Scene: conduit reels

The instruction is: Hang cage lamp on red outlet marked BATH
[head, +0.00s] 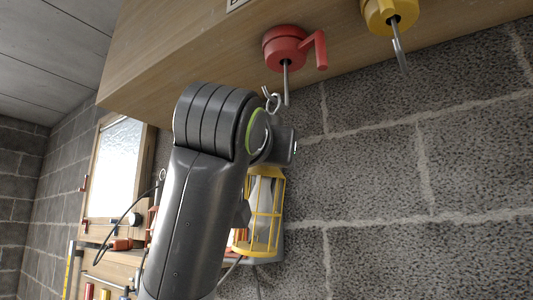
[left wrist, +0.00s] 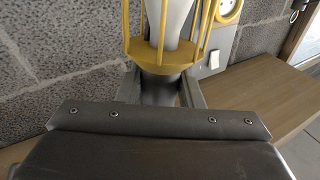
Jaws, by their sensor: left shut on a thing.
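The red outlet (head: 285,48) is under the wooden beam at the top of the head view, with a side handle and a thin metal rod hanging down. A white label (head: 236,4) above it is cut off, so its word is unreadable. The yellow cage lamp (head: 265,215) hangs below my left wrist, partly hidden by it. A metal hook (head: 271,101) shows just left of the rod's lower end; I cannot tell whether they touch. In the left wrist view, my left gripper (left wrist: 160,90) is shut on the cage lamp (left wrist: 166,58) below its yellow collar. My right gripper is not in view.
A yellow outlet (head: 388,14) with its own rod is right of the red one. The wooden beam (head: 185,45) runs overhead. A block wall (head: 420,170) stands behind. A mirror or window (head: 116,172) and a cluttered shelf are at left.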

